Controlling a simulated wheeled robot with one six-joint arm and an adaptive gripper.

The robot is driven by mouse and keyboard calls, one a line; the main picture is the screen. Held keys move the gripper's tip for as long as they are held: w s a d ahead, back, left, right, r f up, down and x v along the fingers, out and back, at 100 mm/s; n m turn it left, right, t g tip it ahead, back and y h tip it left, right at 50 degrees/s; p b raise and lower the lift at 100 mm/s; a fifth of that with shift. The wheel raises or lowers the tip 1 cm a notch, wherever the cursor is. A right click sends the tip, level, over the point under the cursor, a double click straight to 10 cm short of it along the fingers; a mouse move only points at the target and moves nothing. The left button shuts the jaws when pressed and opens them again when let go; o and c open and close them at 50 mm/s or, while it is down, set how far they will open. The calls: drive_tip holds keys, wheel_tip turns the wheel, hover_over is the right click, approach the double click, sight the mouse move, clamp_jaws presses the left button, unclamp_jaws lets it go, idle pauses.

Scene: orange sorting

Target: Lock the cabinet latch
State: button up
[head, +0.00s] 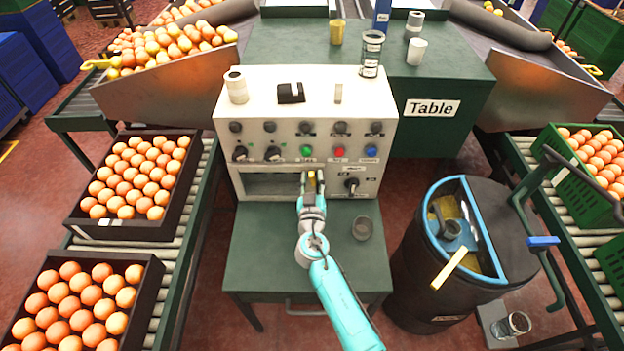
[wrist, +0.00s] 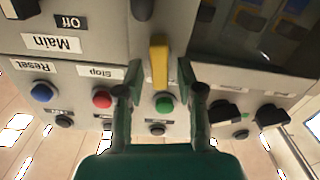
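The white control cabinet (head: 234,124) stands on a green table, with a dark recess (head: 265,184) low in its front. A yellow latch handle (head: 311,181) is at the right edge of this recess. In the wrist view, which is upside down, the yellow latch (wrist: 158,62) runs straight up and down in the picture. My gripper (head: 312,186) is at the cabinet front by the latch. In the wrist view my gripper (wrist: 160,92) has its two fingers well apart, with the latch tip between them and a gap on each side. I cannot tell whether the latch is locked.
Green (wrist: 165,104), red (wrist: 102,99) and blue (wrist: 41,92) buttons sit close to the fingers. A black Main knob (head: 351,184) is right of the latch. A cup (head: 362,228) stands on the lower table, right of my arm. A black barrel (head: 412,262) stands further right.

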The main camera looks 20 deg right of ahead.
clamp_jaws()
drive_tip(key=shift+n, duration=0.3)
drive_tip(key=n, duration=0.8)
drive_tip(key=a+n, duration=0.1)
drive_tip(key=n, duration=0.2)
drive_tip(key=shift+w+f+n, duration=0.15)
drive_tip(key=shift+f+n, duration=0.4)
drive_tip(key=shift+n, duration=1.55)
